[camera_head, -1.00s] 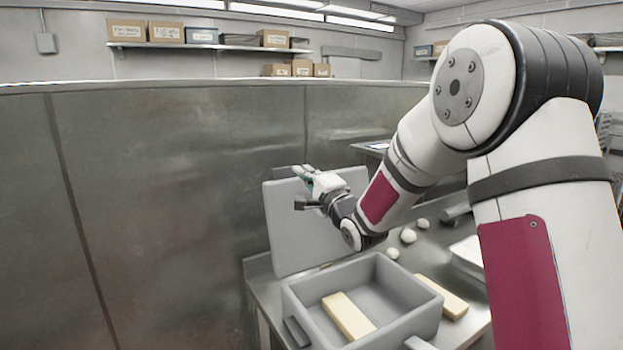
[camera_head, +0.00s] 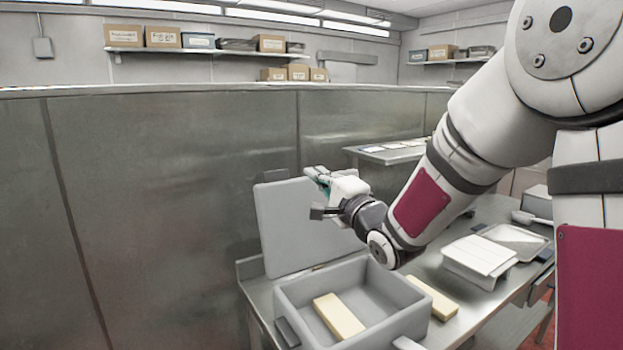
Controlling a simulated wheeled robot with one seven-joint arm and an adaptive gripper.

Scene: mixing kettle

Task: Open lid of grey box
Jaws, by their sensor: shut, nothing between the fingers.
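The grey box (camera_head: 407,322) stands on a metal table in the lower middle. Its lid (camera_head: 290,232) stands raised, roughly upright, at the box's back edge, so the inside shows. A pale yellow block (camera_head: 338,316) lies in the box. My gripper (camera_head: 318,190) is in front of the lid's upper right part. It is shut with nothing visible in it. Whether it touches the lid cannot be told. The gripper and wrist hide part of the lid's right side.
A second yellow block (camera_head: 434,298) lies on the table right of the box. A white lidded container (camera_head: 479,258) and a tray (camera_head: 513,241) stand farther right. A tall metal panel (camera_head: 170,200) rises behind and left of the table.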

